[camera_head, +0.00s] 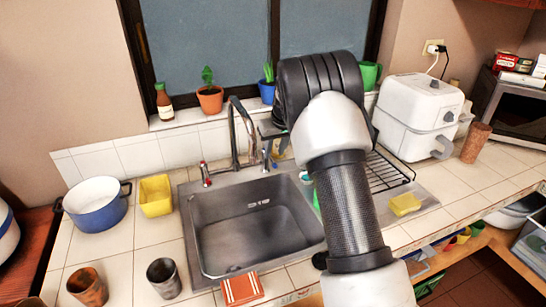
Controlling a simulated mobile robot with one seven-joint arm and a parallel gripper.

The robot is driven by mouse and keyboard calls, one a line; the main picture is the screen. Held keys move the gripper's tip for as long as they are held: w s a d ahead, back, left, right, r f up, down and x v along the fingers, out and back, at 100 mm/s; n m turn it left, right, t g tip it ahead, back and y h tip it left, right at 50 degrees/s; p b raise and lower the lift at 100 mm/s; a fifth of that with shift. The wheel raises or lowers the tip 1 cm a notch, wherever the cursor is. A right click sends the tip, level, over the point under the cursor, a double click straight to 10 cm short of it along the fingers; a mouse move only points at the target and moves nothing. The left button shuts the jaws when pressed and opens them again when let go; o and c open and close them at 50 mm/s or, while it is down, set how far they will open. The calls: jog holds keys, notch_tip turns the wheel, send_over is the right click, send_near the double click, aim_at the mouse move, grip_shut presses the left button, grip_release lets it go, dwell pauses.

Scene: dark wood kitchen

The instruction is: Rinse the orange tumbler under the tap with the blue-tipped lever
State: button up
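A rusty orange-brown tumbler (88,286) stands upright on the tiled counter at the lower left. A dark grey tumbler (163,277) stands to its right, and a brown tumbler (475,143) stands at the far right. The curved metal tap (235,135) rises behind the sink (250,225). A red-tipped lever (204,172) is at its left. Another lever (266,160) is at its right; its tip colour is unclear. My arm reaches over the sink's right side. Only a small part of my gripper (274,132) shows near the right lever; its fingers are mostly hidden, and contact is unclear.
A blue pot (96,204) and a yellow container (155,195) stand left of the sink. An orange box (241,289) lies at its front edge. A yellow sponge (404,204) and a wire rack (390,172) are right. Potted plants and a bottle line the sill.

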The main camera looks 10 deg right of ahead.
aim_at(272, 160)
jog(key=shift+x, duration=2.25)
jog(key=shift+c, duration=0.2)
grip_shut()
